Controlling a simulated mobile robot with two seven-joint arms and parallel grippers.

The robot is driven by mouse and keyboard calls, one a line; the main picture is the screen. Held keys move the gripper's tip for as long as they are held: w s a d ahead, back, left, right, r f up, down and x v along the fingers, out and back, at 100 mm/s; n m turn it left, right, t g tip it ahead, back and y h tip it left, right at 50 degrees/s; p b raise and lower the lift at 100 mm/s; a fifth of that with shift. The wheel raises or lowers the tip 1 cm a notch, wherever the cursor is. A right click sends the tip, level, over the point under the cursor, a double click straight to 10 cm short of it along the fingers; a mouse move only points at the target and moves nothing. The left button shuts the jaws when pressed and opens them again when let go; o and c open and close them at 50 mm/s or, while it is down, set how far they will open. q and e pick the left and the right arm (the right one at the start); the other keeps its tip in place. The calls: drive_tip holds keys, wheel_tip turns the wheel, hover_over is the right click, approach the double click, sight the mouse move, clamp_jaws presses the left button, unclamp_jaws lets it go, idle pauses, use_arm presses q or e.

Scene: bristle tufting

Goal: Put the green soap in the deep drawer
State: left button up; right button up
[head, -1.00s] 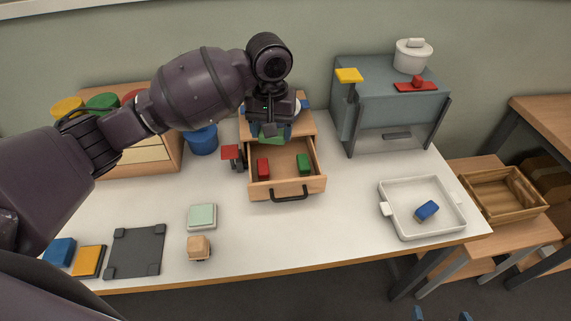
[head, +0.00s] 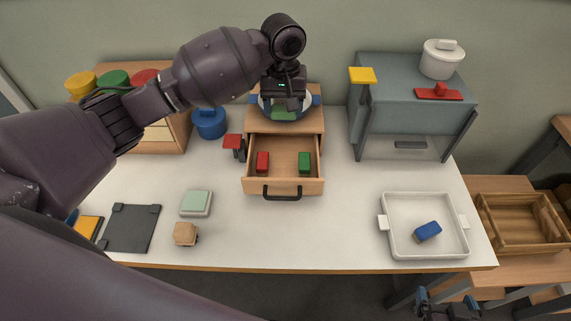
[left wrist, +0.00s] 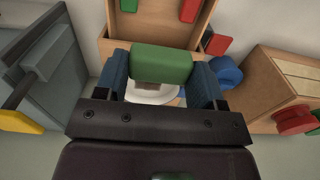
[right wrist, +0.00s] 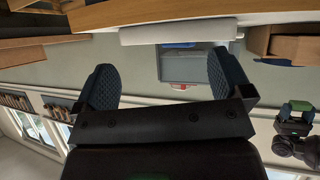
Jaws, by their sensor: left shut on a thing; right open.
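The green soap (head: 283,113) is held between the blue fingers of my left gripper (head: 285,100), above the top of the small wooden drawer unit; my arm partly hides it. In the left wrist view the green soap (left wrist: 162,64) spans the gap between both fingers. The unit's drawer (head: 283,184) is pulled open toward the front. It holds a red block (head: 262,162) at left and a green block (head: 304,162) at right, with bare floor between. My right gripper (head: 448,303) is open and empty, low at the right beyond the table's front edge.
A white dish (left wrist: 150,97) sits on the unit's top below the soap. A red-topped stand (head: 233,142) is close to the drawer's left side. A grey cabinet (head: 410,95) stands right, a blue pot (head: 209,123) left. A white tray (head: 390,240) holds a blue block (head: 428,231).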

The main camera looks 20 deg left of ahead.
use_arm(q)
drive_tip(key=b, duration=0.1)
hover_over(283, 168)
wheel_tip(283, 168, down, 15)
drive_tip(key=shift+s+d+r, duration=0.1)
drive_tip(key=shift+r, duration=0.05)
drive_tip(key=shift+f, duration=0.7)
wheel_tip(283, 168, down, 3)
drive_tip(key=shift+f+b, duration=0.1)
drive_tip(key=shift+b, duration=0.35)
drive_tip(key=shift+f, duration=0.35)
drive_tip(key=o, duration=0.7)
drive_tip(key=shift+c, duration=0.2)
use_arm(e)
drive_tip(key=f, duration=0.1)
drive_tip(key=s+f, duration=0.1)
drive_tip(key=f, duration=0.1)
drive_tip(key=shift+s, duration=0.25)
drive_tip(key=shift+w, duration=0.1)
